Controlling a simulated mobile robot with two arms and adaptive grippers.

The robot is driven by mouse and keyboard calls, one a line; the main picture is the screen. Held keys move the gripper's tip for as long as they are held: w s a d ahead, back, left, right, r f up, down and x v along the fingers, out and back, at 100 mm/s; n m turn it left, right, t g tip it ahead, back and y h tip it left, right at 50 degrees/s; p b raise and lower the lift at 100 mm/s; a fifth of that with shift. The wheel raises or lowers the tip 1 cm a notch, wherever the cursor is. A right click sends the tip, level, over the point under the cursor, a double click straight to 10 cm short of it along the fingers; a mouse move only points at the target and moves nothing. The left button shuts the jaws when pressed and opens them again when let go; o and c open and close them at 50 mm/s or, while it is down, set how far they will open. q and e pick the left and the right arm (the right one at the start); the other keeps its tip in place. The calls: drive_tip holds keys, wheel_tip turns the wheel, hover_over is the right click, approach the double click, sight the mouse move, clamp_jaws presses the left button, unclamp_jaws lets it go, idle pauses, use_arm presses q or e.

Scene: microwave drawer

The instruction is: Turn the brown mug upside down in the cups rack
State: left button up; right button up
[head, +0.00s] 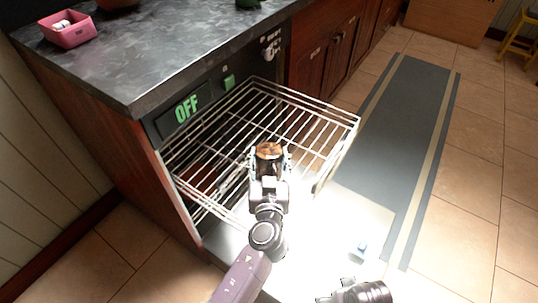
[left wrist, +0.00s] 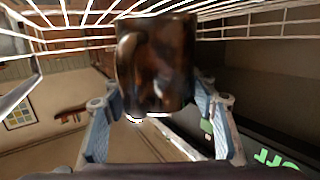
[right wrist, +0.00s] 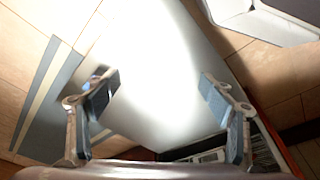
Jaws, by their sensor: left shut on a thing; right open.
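The brown mug (head: 269,151) is held by my left gripper (head: 269,163) over the pulled-out wire cups rack (head: 300,100) of the dishwasher. In the left wrist view the mug (left wrist: 156,62) fills the space between the fingers (left wrist: 160,115), with its handle at the left and the rack wires (left wrist: 260,28) close behind it. I cannot tell whether the mug touches the rack. My right gripper (head: 345,292) is low at the bottom of the head view. In the right wrist view its fingers (right wrist: 160,95) are spread apart with nothing between them.
The open dishwasher door (head: 320,225) lies below the rack, brightly lit. The dark counter (head: 150,50) above holds a pink container (head: 68,30). The panel reads OFF (head: 187,108). A grey striped mat (head: 395,140) lies on the tiled floor to the right.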

use_arm(q)
drive_tip(key=shift+f+b, duration=0.95)
drive_tip(key=shift+b, duration=0.1)
drive_tip(key=shift+f+b, duration=0.2)
drive_tip(key=shift+b, duration=0.1)
use_arm(e)
drive_tip(key=w+v, duration=0.2)
drive_tip(key=v, duration=0.8)
drive_tip(key=shift+w+r+t, duration=0.2)
drive_tip(key=shift+r+t, duration=0.05)
drive_tip(key=shift+t, duration=0.05)
use_arm(q)
drive_tip(key=o, duration=1.5)
drive_tip(key=shift+f, duration=0.15)
use_arm(e)
drive_tip(key=shift+r, duration=0.1)
